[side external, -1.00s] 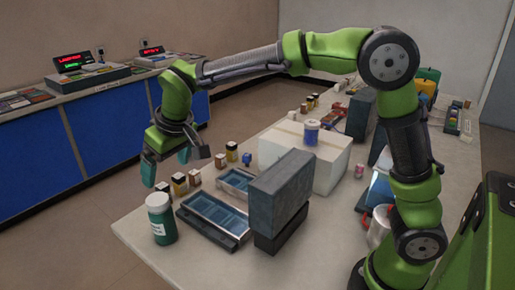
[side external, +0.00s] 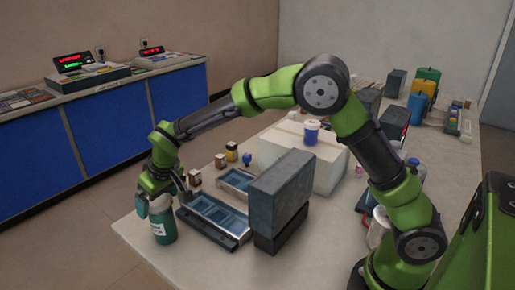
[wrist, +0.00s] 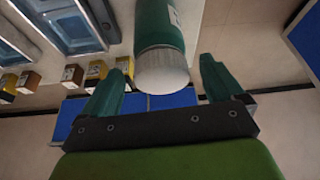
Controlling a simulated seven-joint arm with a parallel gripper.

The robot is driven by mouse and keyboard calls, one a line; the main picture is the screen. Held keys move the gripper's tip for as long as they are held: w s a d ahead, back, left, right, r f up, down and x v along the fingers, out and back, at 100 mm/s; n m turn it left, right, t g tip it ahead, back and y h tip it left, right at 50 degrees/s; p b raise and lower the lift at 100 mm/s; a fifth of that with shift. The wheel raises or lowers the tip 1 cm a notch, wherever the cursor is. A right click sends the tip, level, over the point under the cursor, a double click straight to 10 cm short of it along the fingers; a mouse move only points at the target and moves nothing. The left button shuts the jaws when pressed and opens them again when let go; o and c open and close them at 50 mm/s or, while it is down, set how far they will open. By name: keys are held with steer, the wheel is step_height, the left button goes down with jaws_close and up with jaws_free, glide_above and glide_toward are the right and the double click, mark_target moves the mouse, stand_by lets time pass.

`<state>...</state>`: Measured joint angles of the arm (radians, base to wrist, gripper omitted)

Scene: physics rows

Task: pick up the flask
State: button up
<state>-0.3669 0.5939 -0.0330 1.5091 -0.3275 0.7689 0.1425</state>
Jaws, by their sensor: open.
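The flask (side external: 164,226) is a green bottle with a pale label and a white cap, upright near the table's front left corner. In the wrist view its white cap (wrist: 162,70) and green body show between and just beyond my fingers. My gripper (side external: 160,203) is at the top of the flask, with its teal fingers beside the cap. In the wrist view my gripper (wrist: 160,85) is open, with one finger on each side of the cap and visible gaps. The near finger hides part of the cap in the side view.
A tray with blue compartments (side external: 214,217) lies just right of the flask. A tall grey block (side external: 281,188) and a white box (side external: 325,165) stand farther right. Several small boxes, one of them a brown box (side external: 194,178), stand behind. The table edge is close on the flask's left.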

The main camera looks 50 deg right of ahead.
steer(key=shift+x, duration=1.5)
steer(key=shift+a, duration=0.1)
steer(key=shift+c, duration=0.3)
steer(key=shift+r, duration=0.1)
steer(key=c, duration=1.7)
